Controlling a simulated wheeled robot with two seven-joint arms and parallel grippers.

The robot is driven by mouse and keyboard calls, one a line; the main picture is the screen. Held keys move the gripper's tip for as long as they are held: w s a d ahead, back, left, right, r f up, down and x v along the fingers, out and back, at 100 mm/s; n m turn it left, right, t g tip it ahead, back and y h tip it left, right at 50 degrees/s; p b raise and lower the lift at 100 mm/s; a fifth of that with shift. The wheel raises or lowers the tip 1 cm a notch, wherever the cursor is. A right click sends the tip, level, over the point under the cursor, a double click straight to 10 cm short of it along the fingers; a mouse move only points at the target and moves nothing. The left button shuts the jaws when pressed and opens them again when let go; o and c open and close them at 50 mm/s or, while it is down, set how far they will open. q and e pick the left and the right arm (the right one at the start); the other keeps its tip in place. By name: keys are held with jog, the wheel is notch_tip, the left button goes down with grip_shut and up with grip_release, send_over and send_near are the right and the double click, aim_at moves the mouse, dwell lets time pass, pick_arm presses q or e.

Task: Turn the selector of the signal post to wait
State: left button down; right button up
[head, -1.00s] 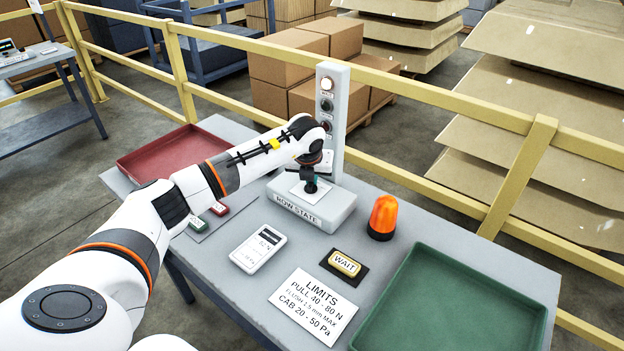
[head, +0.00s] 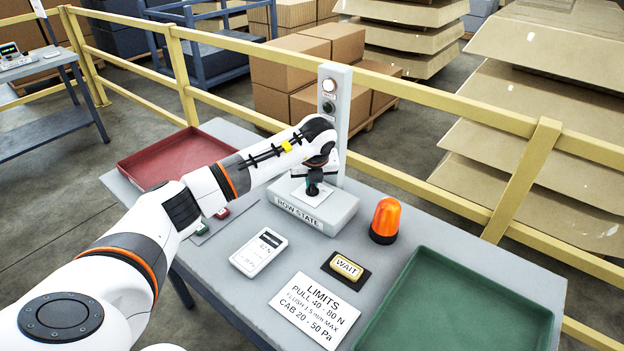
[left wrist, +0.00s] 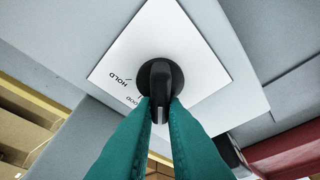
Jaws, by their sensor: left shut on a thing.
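The signal post (head: 338,90) stands at the back of the table, with a lit white lamp (head: 328,85) at its top and a dark lamp below it. Its grey base is marked ROW STATE (head: 298,212). The black selector knob (left wrist: 160,80) sits on a white plate (left wrist: 118,68), where HOLD and part of another word show; the rest is hidden. My left gripper (left wrist: 159,112), with teal fingers, is shut on the knob from above. In the head view my left gripper (head: 313,186) is partly hidden by its wrist. My right gripper is not in view.
A yellow WAIT plate (head: 346,268), an orange beacon (head: 385,220), a handheld meter (head: 258,252) and a LIMITS card (head: 315,308) lie nearby. A green tray (head: 455,310) is at right, a red tray (head: 170,152) at back left. A yellow railing (head: 420,98) runs behind.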

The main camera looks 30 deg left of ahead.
pick_arm(q)
jog(key=c, duration=1.5)
grip_release()
jog(key=b+v, duration=0.2)
jog(key=v, duration=1)
